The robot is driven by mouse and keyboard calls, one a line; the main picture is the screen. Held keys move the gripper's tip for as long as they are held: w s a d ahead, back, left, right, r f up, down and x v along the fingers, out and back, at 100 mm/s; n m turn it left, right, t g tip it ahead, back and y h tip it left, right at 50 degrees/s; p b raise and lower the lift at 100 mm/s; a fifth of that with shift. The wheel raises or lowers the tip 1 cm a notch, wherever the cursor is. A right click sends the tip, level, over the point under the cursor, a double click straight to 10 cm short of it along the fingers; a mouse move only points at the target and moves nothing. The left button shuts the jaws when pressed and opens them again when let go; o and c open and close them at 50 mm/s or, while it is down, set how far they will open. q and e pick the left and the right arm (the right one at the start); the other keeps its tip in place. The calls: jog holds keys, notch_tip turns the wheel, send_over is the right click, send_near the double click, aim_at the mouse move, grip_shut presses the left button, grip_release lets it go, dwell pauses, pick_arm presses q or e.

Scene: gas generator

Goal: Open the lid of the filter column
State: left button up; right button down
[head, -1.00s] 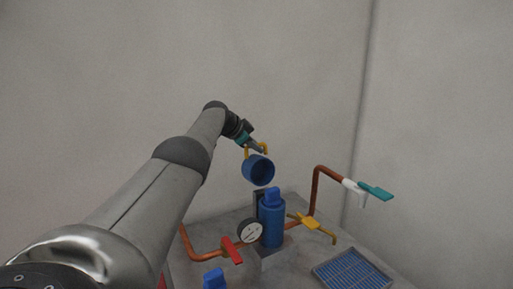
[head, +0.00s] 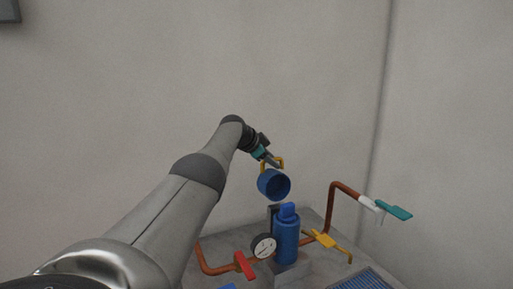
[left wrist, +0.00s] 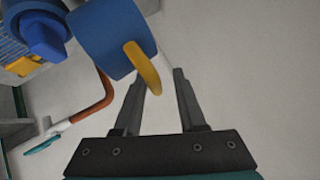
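The lid (head: 273,184) is a blue cup with a yellow handle (head: 279,162). It is tilted up above the filter column (head: 286,240), its hollow side facing the head camera. The column is a blue upright cylinder with a blue piece (head: 287,211) showing at its top. My left gripper (head: 277,164) is at the handle. In the left wrist view, the fingers of my left gripper (left wrist: 166,78) are apart, with a clear gap. The yellow handle (left wrist: 143,68) overlaps the left fingertip, and the blue lid (left wrist: 108,38) is beyond it. My right gripper is not in view.
A round gauge (head: 264,247), a red valve handle (head: 244,265) and a yellow valve handle (head: 325,239) sit around the column. A copper pipe (head: 331,205) rises at right to a teal lever (head: 394,209). A blue grate (head: 362,281) lies at bottom right.

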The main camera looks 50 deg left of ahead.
pick_arm(q)
jog(key=shift+s+f, duration=0.15)
jog(key=shift+s+a+r+p, duration=0.1)
jog(key=shift+s+r+p, duration=0.35)
jog(key=shift+s, duration=0.05)
jog(key=shift+s+d+r, duration=0.2)
jog(key=shift+s+r, duration=0.1)
jog(key=shift+s, duration=0.05)
jog(key=b+v, duration=0.1)
jog(key=v, duration=1.2)
jog(key=shift+w, duration=0.15)
jog(key=shift+r, duration=0.15)
